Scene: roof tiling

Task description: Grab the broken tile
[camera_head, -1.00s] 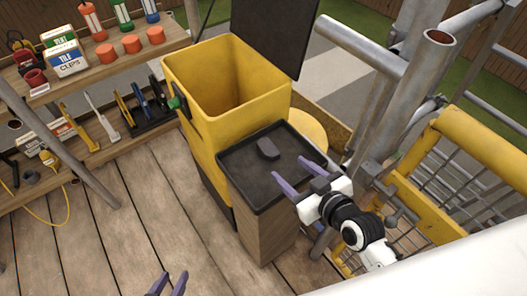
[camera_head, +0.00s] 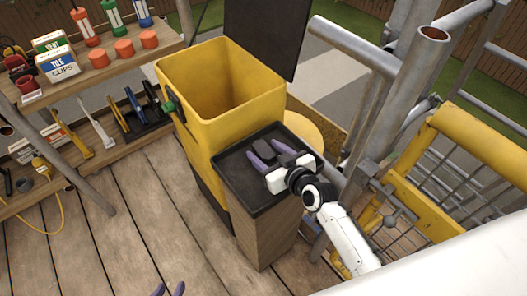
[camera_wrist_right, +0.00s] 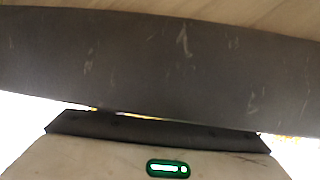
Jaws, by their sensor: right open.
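The broken tile, a small dark grey piece (camera_head: 267,155), lies on the black tray top of a wooden stand (camera_head: 240,195) in the head view. My right gripper (camera_head: 264,148) is open just over the tray, its two purple fingers on either side of the piece. I cannot tell whether they touch it. In the right wrist view a dark, scratched surface (camera_wrist_right: 150,60) fills the upper part; I cannot tell whether it is the tile or the tray. Only the purple fingertips of my left gripper (camera_head: 169,290) show at the bottom edge, apart and empty.
A tall yellow bin (camera_head: 225,115) with its dark lid (camera_head: 265,35) raised stands behind the stand. Grey scaffold pipes (camera_head: 375,120) and a yellow mesh gate (camera_head: 440,190) are close on the right. A tool shelf (camera_head: 110,65) is at left. The plank floor (camera_head: 140,220) is clear.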

